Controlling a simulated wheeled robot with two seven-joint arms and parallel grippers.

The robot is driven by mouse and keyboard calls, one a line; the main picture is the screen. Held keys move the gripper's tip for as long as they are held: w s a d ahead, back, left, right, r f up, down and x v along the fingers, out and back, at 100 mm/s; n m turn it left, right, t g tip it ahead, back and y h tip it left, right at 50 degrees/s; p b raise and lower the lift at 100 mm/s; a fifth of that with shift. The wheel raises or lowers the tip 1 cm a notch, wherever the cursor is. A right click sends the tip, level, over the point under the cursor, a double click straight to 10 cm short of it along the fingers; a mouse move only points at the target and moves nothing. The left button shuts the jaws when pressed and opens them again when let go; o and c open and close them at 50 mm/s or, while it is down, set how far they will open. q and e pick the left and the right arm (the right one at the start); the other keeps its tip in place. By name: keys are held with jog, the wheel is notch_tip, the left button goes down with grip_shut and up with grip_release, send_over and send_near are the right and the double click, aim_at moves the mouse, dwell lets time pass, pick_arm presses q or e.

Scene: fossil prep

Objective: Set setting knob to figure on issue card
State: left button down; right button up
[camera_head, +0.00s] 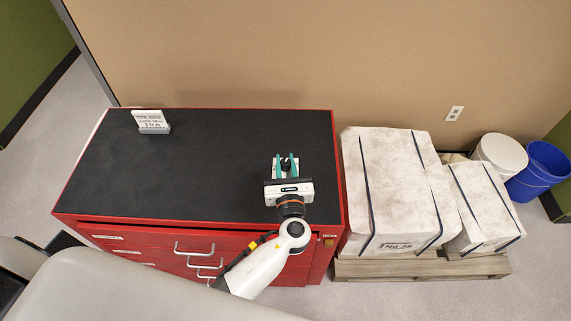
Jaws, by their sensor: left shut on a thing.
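The issue card (151,121) is a white upright card on a small stand at the back left of the black cabinet top. It bears several lines of print, with a larger bottom line that seems to read "2 N m". My left gripper (286,166) is over the right part of the cabinet top, with its teal fingers shut on a small black knob (287,163). The knob belongs to a pale device that is mostly hidden by the gripper, so its scale cannot be read. My right gripper is not in view.
The red cabinet (325,215) has a clear black top (220,160) between card and gripper. Its front has drawers with metal handles. To the right, large white blocks (385,180) stand on a wooden pallet (420,267), with a white bucket (500,152) and a blue bucket (540,170) behind.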

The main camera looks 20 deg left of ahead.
pick_arm(q)
jog(key=shift+n+g+y, duration=0.4)
jog(key=shift+n+y, duration=0.2)
jog(key=shift+y, duration=0.3)
jog(key=c, duration=1.2)
grip_release()
jog(key=shift+c, duration=0.2)
jog(key=b+v, duration=0.3)
jog(key=v, duration=0.9)
